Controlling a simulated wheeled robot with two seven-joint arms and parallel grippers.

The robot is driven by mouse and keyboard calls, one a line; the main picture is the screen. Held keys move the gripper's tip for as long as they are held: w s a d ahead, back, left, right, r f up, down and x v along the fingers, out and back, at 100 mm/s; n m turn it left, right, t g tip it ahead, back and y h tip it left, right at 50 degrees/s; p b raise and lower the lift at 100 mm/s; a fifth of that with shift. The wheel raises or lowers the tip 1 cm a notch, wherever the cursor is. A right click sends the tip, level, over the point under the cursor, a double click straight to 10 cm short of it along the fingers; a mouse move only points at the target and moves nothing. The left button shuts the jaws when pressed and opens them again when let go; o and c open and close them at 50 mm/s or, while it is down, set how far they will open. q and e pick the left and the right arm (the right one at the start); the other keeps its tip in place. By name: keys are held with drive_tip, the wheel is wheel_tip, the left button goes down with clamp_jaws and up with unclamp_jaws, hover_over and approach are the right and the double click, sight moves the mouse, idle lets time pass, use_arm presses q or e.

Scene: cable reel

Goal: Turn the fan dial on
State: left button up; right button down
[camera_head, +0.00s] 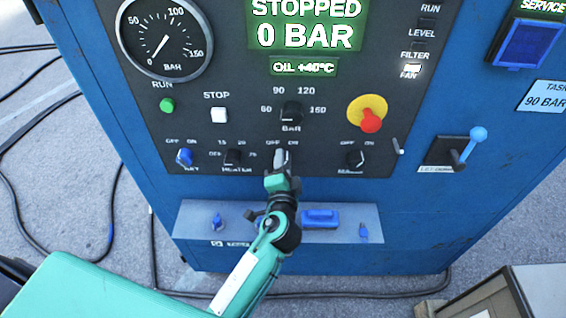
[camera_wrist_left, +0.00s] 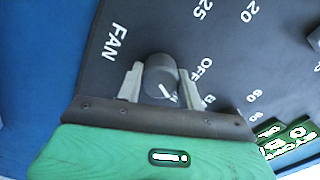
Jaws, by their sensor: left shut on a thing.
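My left gripper (camera_head: 281,160) reaches up to the blue machine's dark control panel (camera_head: 325,120), at the dial under an OFF/ON label. In the head view it hides most of that dial. In the left wrist view the round black fan dial (camera_wrist_left: 161,72) sits between the two metal fingers of my left gripper (camera_wrist_left: 160,88), shut on it. Its white mark points down and right, toward the partly hidden lettering below OFF. The FAN label (camera_wrist_left: 115,42) is beside it. My right gripper is not in view.
Other dials flank it: a blue-capped one (camera_head: 185,157), the heater dial (camera_head: 233,157) and one at right (camera_head: 355,157). The bar dial (camera_head: 291,113) is just above. A red-yellow stop button (camera_head: 370,117) is upper right. A ledge (camera_head: 345,222) with small items juts out below.

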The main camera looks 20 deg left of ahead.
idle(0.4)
use_arm(q)
drive_tip(key=o, duration=1)
drive_tip(key=b+v, duration=0.4)
drive_tip(key=v, duration=1)
drive_tip(key=shift+b, duration=0.4)
drive_tip(key=shift+w, duration=0.1)
